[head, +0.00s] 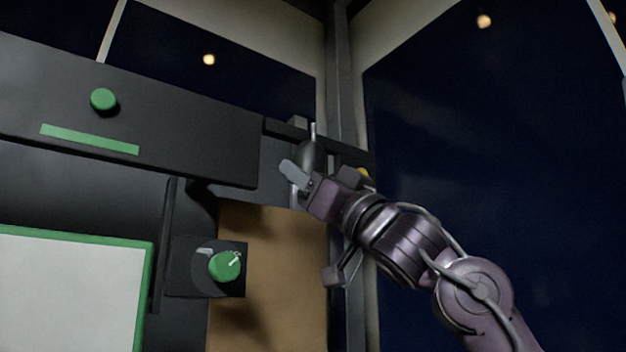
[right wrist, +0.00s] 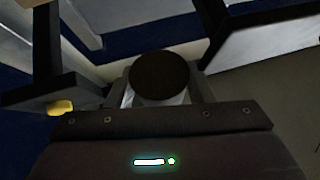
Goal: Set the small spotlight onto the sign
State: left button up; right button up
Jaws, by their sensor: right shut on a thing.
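My right gripper (head: 299,178) reaches in from the right and is shut on a dark, rounded thing (head: 311,154), which looks like the small spotlight. In the right wrist view the dark round end of this spotlight (right wrist: 160,74) sits between the fingers. It is close to a black bar at the right end of the dark upper panel. My fingers hide part of it, and I cannot tell how it is mounted. A white board with a green border (head: 70,295), possibly the sign, is at the lower left. My left gripper is not in view.
The dark upper panel (head: 225,135) carries a green knob (head: 103,99) and a green strip (head: 89,139). A green dial (head: 224,266) is below it, beside a brown panel (head: 265,285). A yellow piece (right wrist: 60,107) is close to the gripper. Dark windows (head: 490,170) are at the right.

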jog(key=shift+d+r, duration=0.1)
jog(key=shift+r, duration=0.05)
jog(key=o, duration=0.8)
jog(key=shift+w, duration=0.1)
jog(key=shift+o, duration=0.9)
jog(key=shift+w+a, duration=0.25)
jog(key=shift+a, duration=0.2)
jog(key=shift+s+d+f+b, duration=0.3)
jog(key=shift+f, duration=0.15)
jog(key=b+v, duration=0.4)
jog(key=v, duration=0.3)
jog(key=shift+w, duration=0.1)
